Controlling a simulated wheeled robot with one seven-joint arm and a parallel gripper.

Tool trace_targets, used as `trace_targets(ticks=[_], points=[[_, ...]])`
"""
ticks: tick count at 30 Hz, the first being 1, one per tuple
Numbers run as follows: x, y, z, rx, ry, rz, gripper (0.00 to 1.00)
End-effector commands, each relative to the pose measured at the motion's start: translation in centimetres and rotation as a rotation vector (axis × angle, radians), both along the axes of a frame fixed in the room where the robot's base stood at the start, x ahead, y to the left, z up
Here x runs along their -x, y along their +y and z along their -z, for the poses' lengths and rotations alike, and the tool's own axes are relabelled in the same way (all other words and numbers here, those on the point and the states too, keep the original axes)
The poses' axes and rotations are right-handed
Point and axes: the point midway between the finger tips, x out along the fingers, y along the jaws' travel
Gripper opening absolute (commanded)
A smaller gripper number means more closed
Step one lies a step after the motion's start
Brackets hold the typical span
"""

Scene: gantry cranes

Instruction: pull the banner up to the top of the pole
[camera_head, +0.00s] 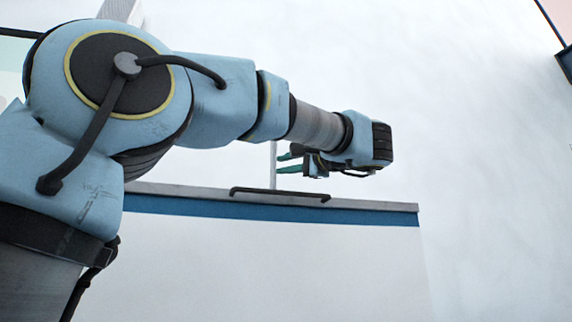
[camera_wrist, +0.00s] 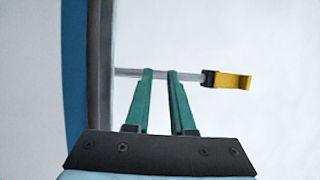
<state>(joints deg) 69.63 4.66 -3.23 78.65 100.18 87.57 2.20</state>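A thin grey pole (camera_head: 273,172) stands upright above a grey bar in the head view; my arm hides its upper part. In the wrist view the pole (camera_wrist: 190,76) runs sideways and ends at the right in a black and yellow fitting (camera_wrist: 231,80). My gripper (camera_head: 283,163) has two green fingers pointing left towards the pole. In the wrist view my gripper (camera_wrist: 161,72) is open, with its fingertips apart and overlapping the pole; contact cannot be told.
Below my gripper is a large white panel (camera_head: 270,265) with a blue band and a grey top bar (camera_head: 380,206). A black handle (camera_head: 280,194) sits on that bar. A dark blue-edged structure (camera_head: 566,62) is at the upper right. The space right of my gripper looks clear.

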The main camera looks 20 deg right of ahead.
Motion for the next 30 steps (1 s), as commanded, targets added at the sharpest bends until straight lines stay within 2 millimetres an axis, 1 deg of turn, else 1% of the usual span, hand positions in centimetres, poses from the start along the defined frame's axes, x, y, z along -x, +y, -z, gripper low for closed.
trace_targets(ticks=[1,5,6,13,16,20,24,30], points=[[0.0,0.0,0.0,0.0,0.0,0.0,0.29],[0.0,0.0,0.0,0.0,0.0,0.0,0.43],[0.0,0.0,0.0,0.0,0.0,0.0,0.45],[0.1,0.0,0.0,0.0,0.0,0.0,0.45],[0.6,-0.2,0.2,0.0,0.0,0.002,0.45],[2.5,-0.8,0.7,0.001,0.0,0.004,0.45],[5.2,-1.6,1.2,0.0,0.0,0.004,0.45],[8.5,-2.5,1.8,0.001,0.001,0.003,0.45]])
